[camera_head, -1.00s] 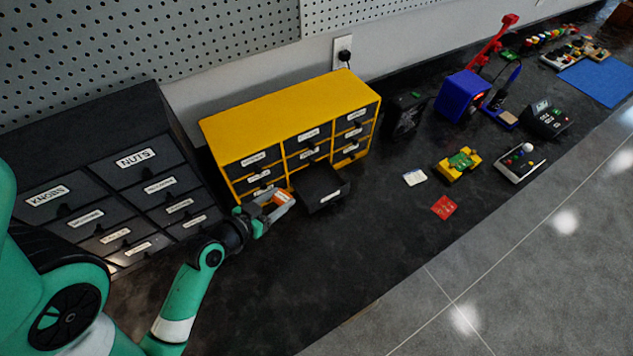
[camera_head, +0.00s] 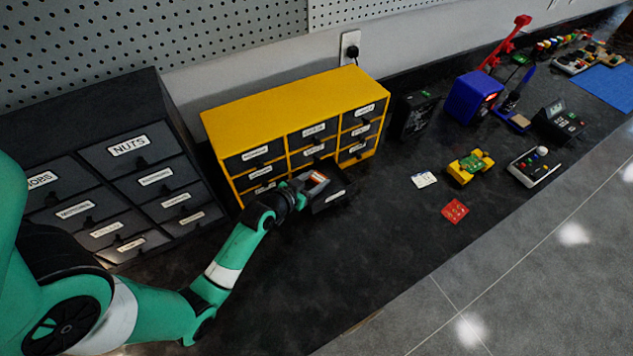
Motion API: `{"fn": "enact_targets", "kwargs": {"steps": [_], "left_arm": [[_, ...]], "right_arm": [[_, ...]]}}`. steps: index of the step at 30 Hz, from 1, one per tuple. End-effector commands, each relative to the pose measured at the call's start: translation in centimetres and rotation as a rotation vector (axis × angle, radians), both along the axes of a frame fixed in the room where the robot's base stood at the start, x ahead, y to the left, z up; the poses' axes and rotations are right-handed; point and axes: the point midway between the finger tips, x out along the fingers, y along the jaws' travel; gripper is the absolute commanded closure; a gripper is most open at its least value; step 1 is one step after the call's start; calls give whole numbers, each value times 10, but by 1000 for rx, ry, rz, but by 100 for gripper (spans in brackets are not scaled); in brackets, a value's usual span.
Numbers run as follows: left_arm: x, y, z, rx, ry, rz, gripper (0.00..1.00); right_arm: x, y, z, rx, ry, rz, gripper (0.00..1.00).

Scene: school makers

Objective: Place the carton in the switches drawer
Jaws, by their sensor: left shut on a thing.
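The yellow cabinet (camera_head: 283,99) stands against the back wall with several black labelled drawers. One lower middle drawer (camera_head: 330,200) is pulled out; its label is too small to read for sure. My left gripper (camera_head: 316,181) is shut on the carton (camera_head: 317,177), a small box with orange and white on it. The gripper and carton are over the open drawer and hide much of its inside. I cannot tell whether the carton touches the drawer. My right gripper is not in view.
A dark drawer cabinet (camera_head: 128,148) with labels such as NUTS stands at the left. A black device (camera_head: 416,116) stands right of the yellow cabinet. A white card (camera_head: 424,180), red packet (camera_head: 455,211) and yellow-green gadget (camera_head: 470,167) lie to the right. The front worktop is clear.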

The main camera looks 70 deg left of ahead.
Motion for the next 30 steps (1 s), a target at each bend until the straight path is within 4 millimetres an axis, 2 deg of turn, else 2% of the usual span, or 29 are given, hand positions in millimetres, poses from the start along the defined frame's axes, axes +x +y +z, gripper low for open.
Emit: {"fn": "enact_targets", "kwargs": {"steps": [1,12,13,14,25,30], "left_arm": [[4,2,-8,0,0,0,96],[5,3,-11,-1,0,0,96],[5,3,-9,-1,0,0,39],[5,3,-9,-1,0,0,33],[4,2,-5,-1,0,0,32],[-19,-10,7,-3,1,2,32]], "right_arm": [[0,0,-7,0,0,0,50],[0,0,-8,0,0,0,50],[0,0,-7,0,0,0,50],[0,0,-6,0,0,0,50],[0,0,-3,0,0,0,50],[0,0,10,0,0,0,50]]}}
